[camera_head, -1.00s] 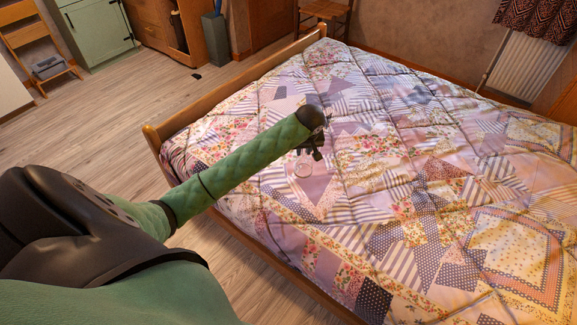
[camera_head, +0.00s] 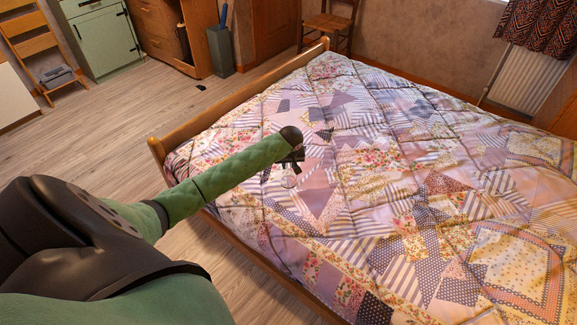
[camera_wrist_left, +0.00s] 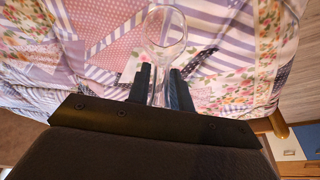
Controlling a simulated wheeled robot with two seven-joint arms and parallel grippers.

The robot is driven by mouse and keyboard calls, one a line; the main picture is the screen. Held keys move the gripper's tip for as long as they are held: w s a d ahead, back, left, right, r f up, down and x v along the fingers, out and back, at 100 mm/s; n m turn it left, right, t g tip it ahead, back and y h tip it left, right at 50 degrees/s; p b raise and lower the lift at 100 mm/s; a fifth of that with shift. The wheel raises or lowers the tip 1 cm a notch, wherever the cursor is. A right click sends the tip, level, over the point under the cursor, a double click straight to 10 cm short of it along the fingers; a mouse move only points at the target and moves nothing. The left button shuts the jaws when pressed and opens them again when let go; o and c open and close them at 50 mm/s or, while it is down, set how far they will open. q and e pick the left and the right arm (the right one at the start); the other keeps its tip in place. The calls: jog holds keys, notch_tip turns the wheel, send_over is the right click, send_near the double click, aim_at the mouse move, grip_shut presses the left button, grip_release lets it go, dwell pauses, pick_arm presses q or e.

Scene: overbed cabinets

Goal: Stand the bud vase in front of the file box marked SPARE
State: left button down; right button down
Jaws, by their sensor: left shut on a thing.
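My left gripper (camera_head: 293,164) is held out over the patchwork-covered bed, near its left edge. It is shut on the bud vase (camera_head: 288,181), a small clear glass vessel that is hard to make out against the quilt. In the left wrist view the two dark fingers (camera_wrist_left: 161,88) close around the vase's narrow part, and its rounded clear part (camera_wrist_left: 163,32) sticks out beyond the fingertips. The file box marked SPARE is not in view. My right gripper is not in view.
The bed (camera_head: 400,180) fills the right side, with a wooden rail (camera_head: 240,92) at its far-left end. Grey plank floor (camera_head: 110,125) lies open to the left. A green cabinet (camera_head: 103,38), a wooden step ladder (camera_head: 35,45), a grey bin (camera_head: 220,50) and a chair (camera_head: 327,22) stand along the back.

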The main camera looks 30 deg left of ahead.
pick_arm(q)
jog(key=shift+f, duration=0.7)
jog(key=c, duration=1.3)
grip_release()
jog(key=shift+f, duration=0.15)
jog(key=shift+o, duration=0.2)
